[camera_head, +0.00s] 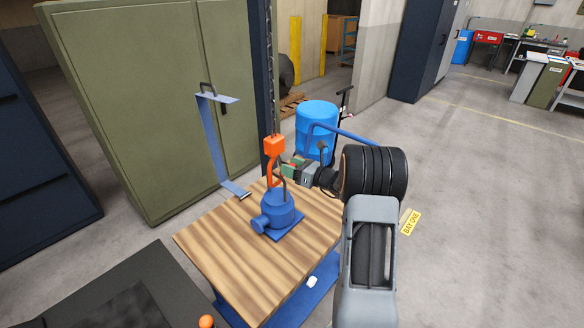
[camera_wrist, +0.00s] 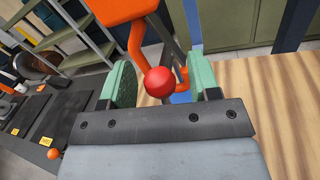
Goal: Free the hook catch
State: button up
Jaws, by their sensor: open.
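The orange hook (camera_head: 273,168) hangs from its orange block (camera_head: 274,146) on a chain, above a blue pump-like load (camera_head: 278,211) on a wooden-topped table. A dark loop stands on the load at the hook's lower end; I cannot tell whether they are engaged. In the wrist view the orange hook (camera_wrist: 136,42) rises behind a red ball knob (camera_wrist: 160,82), which appears to be part of the catch. My gripper (camera_head: 288,168) is beside the hook at its right. In the wrist view its green pads stand apart on either side of the knob, with gaps visible.
The wooden tabletop (camera_head: 230,253) has free room around the load. A blue barrel (camera_head: 316,122) stands behind my gripper. A dark bench lies at lower left.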

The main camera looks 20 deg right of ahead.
jog(key=shift+c, duration=0.2)
grip_shut()
jog(key=shift+d+f+n+b, duration=0.15)
jog(key=shift+n+b, duration=0.15)
jog(key=shift+b, duration=0.2)
jog(key=n+b, duration=0.1)
jog(key=b, duration=0.2)
jog(key=shift+w+d+n+h, duration=0.15)
jog(key=shift+d+n+h, duration=0.15)
jog(key=shift+n, duration=0.1)
jog(key=shift+w+d+r+n+g+h+b, duration=0.2)
jog(key=shift+r+n+h+b, duration=0.3)
jog(key=shift+n+b, duration=1.65)
jog(key=shift+w+d+r+n+h+b, duration=0.1)
jog(key=shift+d+r+n+h+b, duration=0.4)
jog(key=shift+n+b, duration=1.6)
jog(key=shift+w+d+r+n+g+h+b, duration=0.2)
jog(key=shift+r+n+b, duration=0.75)
jog(key=shift+b, duration=2.1)
jog(key=shift+s+a+f+n, duration=0.1)
jog(key=shift+a+n, duration=0.05)
jog(key=shift+n, duration=0.15)
